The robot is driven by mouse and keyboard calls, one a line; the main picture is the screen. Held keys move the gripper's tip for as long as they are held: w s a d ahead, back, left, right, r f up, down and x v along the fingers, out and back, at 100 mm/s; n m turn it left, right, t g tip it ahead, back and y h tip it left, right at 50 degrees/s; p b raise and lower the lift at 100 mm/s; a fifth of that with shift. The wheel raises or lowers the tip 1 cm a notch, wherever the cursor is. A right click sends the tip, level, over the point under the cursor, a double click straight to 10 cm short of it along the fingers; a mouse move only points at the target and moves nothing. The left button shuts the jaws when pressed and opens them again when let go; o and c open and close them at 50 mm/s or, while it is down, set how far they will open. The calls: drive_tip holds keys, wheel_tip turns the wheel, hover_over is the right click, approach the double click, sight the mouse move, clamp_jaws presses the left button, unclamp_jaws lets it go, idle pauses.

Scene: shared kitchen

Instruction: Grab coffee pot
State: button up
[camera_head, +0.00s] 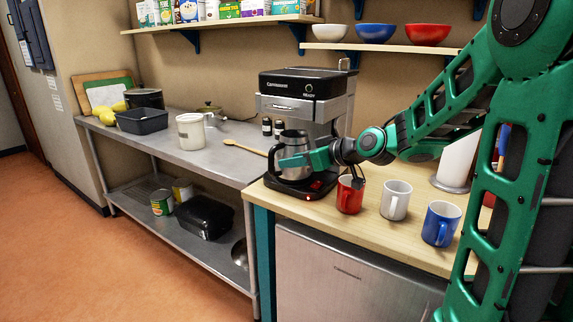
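The coffee pot (294,152) is a silver metal jug. It stands upright on the base of the black and silver coffee maker (309,95), with its handle toward the left. My gripper (290,162) reaches in from the right and its green end overlaps the front of the pot. I cannot tell whether it touches the pot or whether the fingers are apart. The far side of the pot is hidden.
A red mug (350,196), a white mug (395,202) and a blue mug (440,224) stand on the wooden counter (393,241) to the right of the coffee maker. A wooden spoon (245,147) lies on the metal table (215,160) at left. Shelves hang above.

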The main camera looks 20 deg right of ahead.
sight(271, 159)
drive_tip(key=x, duration=1.1)
drive_tip(key=shift+w+d+r, duration=0.1)
drive_tip(key=shift+w+r, duration=0.1)
drive_tip(key=shift+r, duration=0.2)
clamp_jaws()
drive_tip(key=shift+r, duration=0.15)
idle(0.9)
